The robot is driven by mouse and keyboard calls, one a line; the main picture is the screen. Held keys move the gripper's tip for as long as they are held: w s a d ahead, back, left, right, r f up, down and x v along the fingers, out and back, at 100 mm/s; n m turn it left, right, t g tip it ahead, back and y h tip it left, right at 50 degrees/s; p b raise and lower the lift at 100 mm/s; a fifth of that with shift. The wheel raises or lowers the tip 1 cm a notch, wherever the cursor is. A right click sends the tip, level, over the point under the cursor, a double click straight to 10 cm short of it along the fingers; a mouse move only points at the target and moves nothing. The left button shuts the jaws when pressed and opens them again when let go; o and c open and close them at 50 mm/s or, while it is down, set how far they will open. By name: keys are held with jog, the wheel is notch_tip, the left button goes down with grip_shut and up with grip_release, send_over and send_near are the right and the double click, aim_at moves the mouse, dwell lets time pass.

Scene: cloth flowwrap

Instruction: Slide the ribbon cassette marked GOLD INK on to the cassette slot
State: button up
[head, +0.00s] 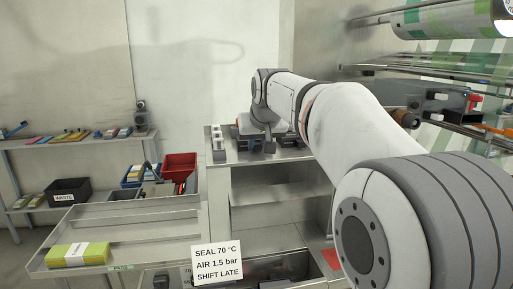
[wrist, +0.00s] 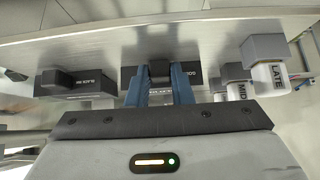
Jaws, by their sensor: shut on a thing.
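In the wrist view my gripper (wrist: 160,76) has its two blue fingers shut on the small black grip of a dark cassette (wrist: 204,80). Lettering on that cassette is partly covered by my fingers; part of it looks like GOLD, but I cannot read it fully. A second dark cassette (wrist: 92,86), apparently marked BLACK INK, lies to its left with a black grip. In the head view my gripper (head: 264,146) is low over the steel bench (head: 250,158) at the centre; the held cassette is hardly visible there. I cannot make out the cassette slot.
White pieces marked MID (wrist: 238,92) and LATE (wrist: 272,78) stand to the right in the wrist view, MID close by. In the head view a sign (head: 217,262) stands in front, a tray (head: 130,225) with a green-yellow pack left, and film rollers (head: 450,20) upper right.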

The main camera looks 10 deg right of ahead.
grip_shut()
jog(key=shift+r, duration=0.1)
jog(key=shift+r, duration=0.1)
jog(key=shift+r+p, duration=2.1)
jog(key=shift+r, duration=0.25)
jog(key=shift+o, duration=1.2)
grip_release()
grip_shut()
